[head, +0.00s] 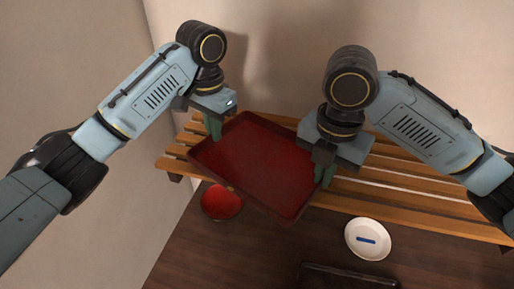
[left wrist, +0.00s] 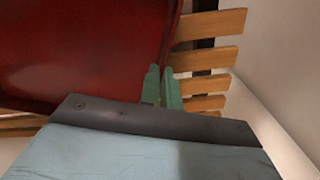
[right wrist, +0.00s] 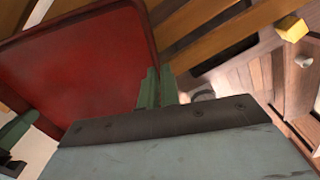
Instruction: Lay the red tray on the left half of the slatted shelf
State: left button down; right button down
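The red tray (head: 257,163) is a rectangular tray with a raised rim, turned at an angle over the left half of the slatted shelf (head: 430,205). Its near corner overhangs the shelf's front edge. My left gripper (head: 214,127) is at the tray's left rim, its green fingers close together; the left wrist view shows them (left wrist: 161,88) at the rim. My right gripper (head: 325,174) is at the opposite rim, and the right wrist view shows its fingers (right wrist: 157,88) closed there. Both appear shut on the tray. Whether the tray touches the slats is hidden.
A red bowl (head: 221,202) sits below the shelf on the dark wooden surface. A white plate (head: 357,239) with a blue item (head: 366,240) is lower right, near a dark tray (head: 345,276). Walls stand behind and left. The shelf's right half looks bare where visible.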

pick_arm(q)
jog(key=shift+f, duration=0.35)
pick_arm(e)
jog(key=shift+f, duration=0.35)
pick_arm(q)
jog(key=c, duration=1.6)
grip_release()
jog(key=shift+r, duration=0.15)
pick_arm(e)
jog(key=c, duration=1.6)
grip_release()
jog(key=shift+r, duration=0.15)
pick_arm(q)
jog(key=shift+r, duration=0.1)
notch_tip(320, 180, up, 12)
jog(key=shift+f, duration=0.1)
pick_arm(e)
notch_tip(320, 180, up, 12)
